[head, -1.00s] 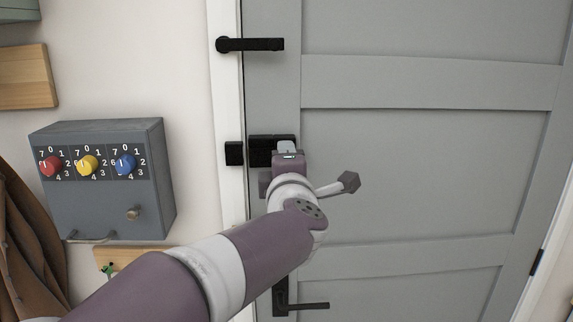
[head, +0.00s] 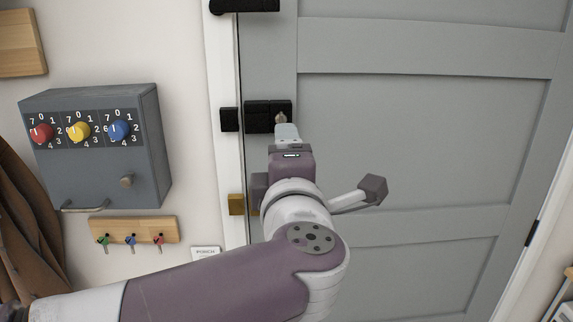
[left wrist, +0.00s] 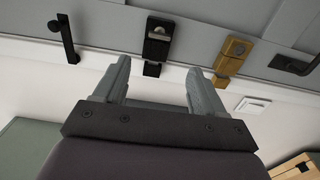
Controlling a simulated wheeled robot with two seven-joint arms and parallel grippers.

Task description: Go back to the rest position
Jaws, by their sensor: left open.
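My left arm enters from the lower left in the head view. Its gripper (head: 284,122) is in front of the black door latch (head: 256,117) and overlaps its lower part in the picture. In the left wrist view my left gripper (left wrist: 160,66) has its two grey fingers spread, with nothing between them. The black latch (left wrist: 156,40) shows beyond the gap, apart from the fingers. My right gripper is in neither view.
The grey door (head: 420,140) fills the right. A gold latch (head: 236,204) is on its frame, below the black one. A grey dial box (head: 100,175) and a wooden key rack (head: 165,226) with several keys hang on the left wall.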

